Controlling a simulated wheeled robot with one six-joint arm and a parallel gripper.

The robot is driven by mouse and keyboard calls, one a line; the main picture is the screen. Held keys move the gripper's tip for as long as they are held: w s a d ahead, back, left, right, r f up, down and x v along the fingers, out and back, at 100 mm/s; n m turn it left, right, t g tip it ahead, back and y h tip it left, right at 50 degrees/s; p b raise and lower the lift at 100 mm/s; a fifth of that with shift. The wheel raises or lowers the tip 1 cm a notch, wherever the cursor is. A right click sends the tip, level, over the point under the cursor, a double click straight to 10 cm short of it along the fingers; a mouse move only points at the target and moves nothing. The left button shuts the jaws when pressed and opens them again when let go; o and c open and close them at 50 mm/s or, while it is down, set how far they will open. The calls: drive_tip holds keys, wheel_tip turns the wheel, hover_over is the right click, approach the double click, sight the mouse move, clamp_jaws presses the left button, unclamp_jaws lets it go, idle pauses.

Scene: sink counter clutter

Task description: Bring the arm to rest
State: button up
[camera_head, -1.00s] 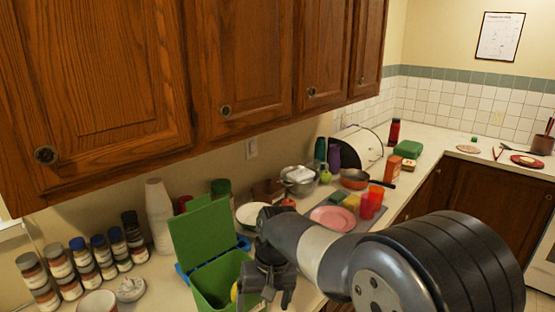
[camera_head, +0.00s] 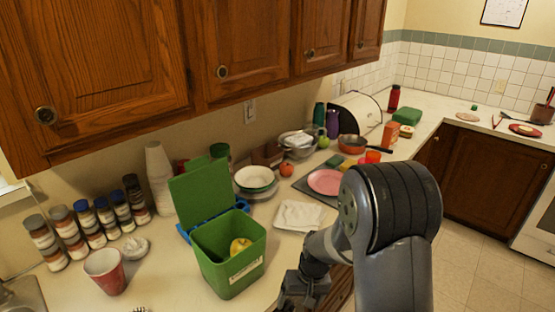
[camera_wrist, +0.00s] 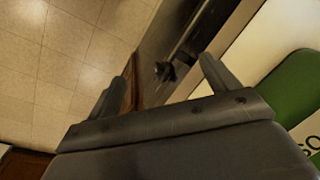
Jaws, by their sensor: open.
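My gripper (camera_wrist: 165,85) is open and empty in the wrist view, its two fingers apart over the counter's front edge and the floor. In the head view my gripper (camera_head: 300,292) hangs low at the counter's front edge, to the right of a green bin (camera_head: 228,270). The bin's lid stands open and a yellow apple (camera_head: 240,246) lies inside it. The bin's side also shows at the right of the wrist view (camera_wrist: 290,92). My arm is bent, with its elbow raised at the right of the head view.
A red cup (camera_head: 105,272) and several spice jars (camera_head: 92,228) stand left of the bin. A white cloth (camera_head: 300,215), stacked bowls (camera_head: 255,180) and a pink plate (camera_head: 325,182) lie behind my arm. Wooden cabinets (camera_head: 250,60) hang above. The floor (camera_head: 475,230) at right is clear.

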drive_tip(key=d+f+b, duration=0.3)
drive_tip(key=f+b, duration=0.1)
drive_tip(key=f, duration=0.5)
drive_tip(key=s+d+f+m+b, duration=0.1)
drive_tip(key=d+f+b, duration=0.2)
drive_tip(key=f, duration=0.6)
drive_tip(key=d+f+b, duration=0.3)
drive_tip(key=f+b, duration=0.2)
drive_tip(key=f, duration=0.4)
drive_tip(key=shift+s+d+f, duration=0.15)
drive_tip(key=shift+s, duration=0.25)
